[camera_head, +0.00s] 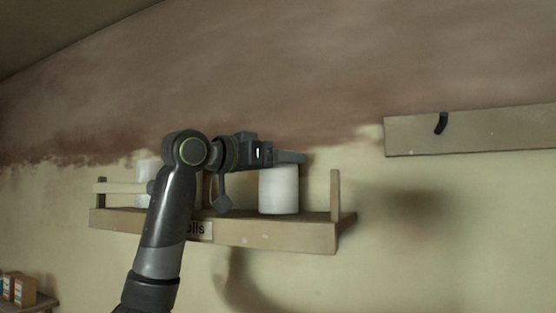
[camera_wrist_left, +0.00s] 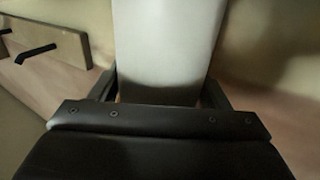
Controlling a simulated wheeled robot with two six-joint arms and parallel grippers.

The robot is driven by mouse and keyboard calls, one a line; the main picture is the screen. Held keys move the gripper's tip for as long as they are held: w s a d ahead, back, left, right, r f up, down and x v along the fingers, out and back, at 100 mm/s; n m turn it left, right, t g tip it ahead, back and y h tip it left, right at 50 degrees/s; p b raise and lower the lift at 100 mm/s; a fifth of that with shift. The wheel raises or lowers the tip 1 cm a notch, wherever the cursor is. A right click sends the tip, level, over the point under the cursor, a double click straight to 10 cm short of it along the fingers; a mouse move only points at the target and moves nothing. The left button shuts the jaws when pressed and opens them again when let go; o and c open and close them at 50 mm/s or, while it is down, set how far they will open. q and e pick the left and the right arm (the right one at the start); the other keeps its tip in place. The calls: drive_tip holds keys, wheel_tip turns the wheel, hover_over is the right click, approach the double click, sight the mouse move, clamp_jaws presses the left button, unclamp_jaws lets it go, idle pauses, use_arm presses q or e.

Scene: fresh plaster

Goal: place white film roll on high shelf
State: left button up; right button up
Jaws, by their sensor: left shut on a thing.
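The white film roll (camera_head: 279,190) is upright at the right part of the high shelf (camera_head: 275,234), close above or on its board; I cannot tell whether it touches. My left gripper (camera_head: 291,157) is shut on the roll near its top, reaching in from the left. In the left wrist view the roll (camera_wrist_left: 168,45) fills the space between the two fingers (camera_wrist_left: 158,92). The shelf carries a label ending in "olls", partly hidden by my left arm. My right gripper is not in view.
Another white roll (camera_head: 145,169) stands at the shelf's left end, partly behind my arm. A post (camera_head: 335,192) rises at the shelf's right end. A board with a black hook (camera_head: 441,123) is on the wall at right. Small boxes (camera_head: 18,289) sit on a lower shelf at bottom left.

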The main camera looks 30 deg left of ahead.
use_arm(q)
drive_tip(key=shift+d, duration=0.1)
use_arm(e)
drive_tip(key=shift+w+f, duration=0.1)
use_arm(q)
drive_tip(key=o, duration=0.8)
drive_tip(key=shift+s, duration=0.1)
drive_tip(key=o, duration=0.4)
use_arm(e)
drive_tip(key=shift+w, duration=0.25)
use_arm(q)
drive_tip(key=b+v, duration=0.7)
drive_tip(key=v, duration=0.5)
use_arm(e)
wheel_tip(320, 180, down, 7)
